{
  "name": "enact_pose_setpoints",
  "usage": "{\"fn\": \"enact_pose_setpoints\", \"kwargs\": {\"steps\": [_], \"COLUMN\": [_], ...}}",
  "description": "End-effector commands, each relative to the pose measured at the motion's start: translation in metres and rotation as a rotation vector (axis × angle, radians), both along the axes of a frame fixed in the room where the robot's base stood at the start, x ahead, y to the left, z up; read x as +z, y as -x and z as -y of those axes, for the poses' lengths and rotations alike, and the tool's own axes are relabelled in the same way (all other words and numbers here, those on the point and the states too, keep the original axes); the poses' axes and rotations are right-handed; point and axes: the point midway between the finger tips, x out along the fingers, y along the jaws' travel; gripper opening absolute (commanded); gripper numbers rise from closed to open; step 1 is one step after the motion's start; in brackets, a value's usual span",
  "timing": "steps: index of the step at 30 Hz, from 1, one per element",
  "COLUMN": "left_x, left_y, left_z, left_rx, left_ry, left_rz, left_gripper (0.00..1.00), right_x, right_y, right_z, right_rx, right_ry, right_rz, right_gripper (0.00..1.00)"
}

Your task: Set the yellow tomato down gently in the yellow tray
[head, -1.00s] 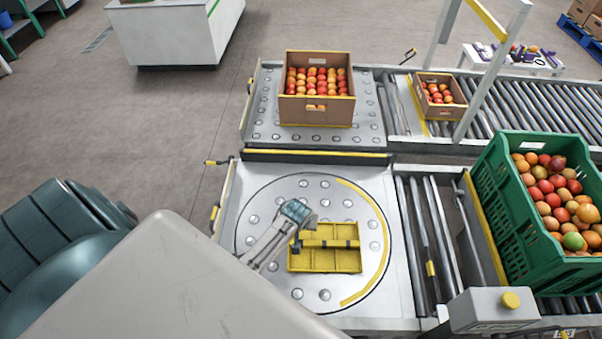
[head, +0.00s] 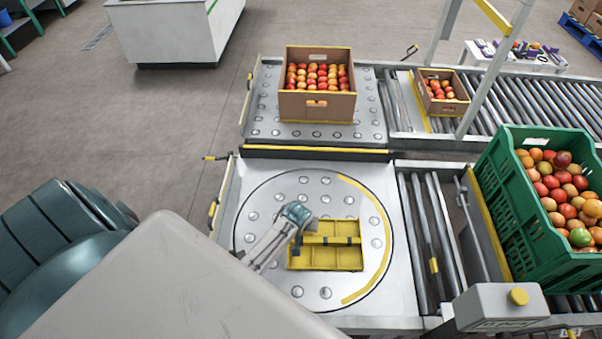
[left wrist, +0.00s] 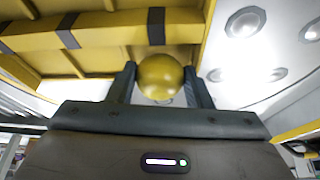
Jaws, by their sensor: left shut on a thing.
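The yellow tray (head: 337,258) lies on the round turntable plate, split into compartments by a raised middle bar with dark bands. My left gripper (left wrist: 160,85) is shut on the yellow tomato (left wrist: 160,77), which sits between its two dark fingers in the left wrist view. The tray also shows there, behind and above the tomato (left wrist: 100,35). In the head view my left gripper (head: 300,236) is at the tray's left side; the tomato is hidden there. I cannot tell whether the tomato touches the tray. My right gripper is not in view.
A cardboard box of tomatoes (head: 317,105) stands behind on the ball table, with a smaller box (head: 440,104) to its right. A green crate (head: 510,215) of tomatoes stands at the right, beside a control box (head: 497,307). The plate around the tray has free room.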

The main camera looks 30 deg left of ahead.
Motion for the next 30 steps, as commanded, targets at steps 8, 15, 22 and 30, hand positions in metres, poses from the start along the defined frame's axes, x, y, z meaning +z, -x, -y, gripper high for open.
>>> {"fn": "enact_pose_setpoints", "kwargs": {"steps": [8, 15, 22, 30], "left_x": [-0.0035, -0.0070, -0.0073, -0.0076], "left_y": [-0.0001, -0.0001, 0.0000, 0.0003], "left_z": [0.0001, 0.0001, 0.0001, 0.0000], "left_rx": [0.000, 0.000, 0.000, 0.000], "left_ry": [0.000, 0.000, 0.000, 0.000], "left_rz": [0.000, 0.000, 0.000, -0.001], "left_gripper": [0.35, 0.35, 0.71, 0.57], "right_x": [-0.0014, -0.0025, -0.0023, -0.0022], "right_y": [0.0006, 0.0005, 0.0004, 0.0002], "right_z": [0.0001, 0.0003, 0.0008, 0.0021], "right_rx": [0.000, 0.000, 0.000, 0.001], "right_ry": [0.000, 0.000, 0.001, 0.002], "right_rz": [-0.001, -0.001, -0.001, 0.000], "right_gripper": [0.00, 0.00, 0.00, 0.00]}}
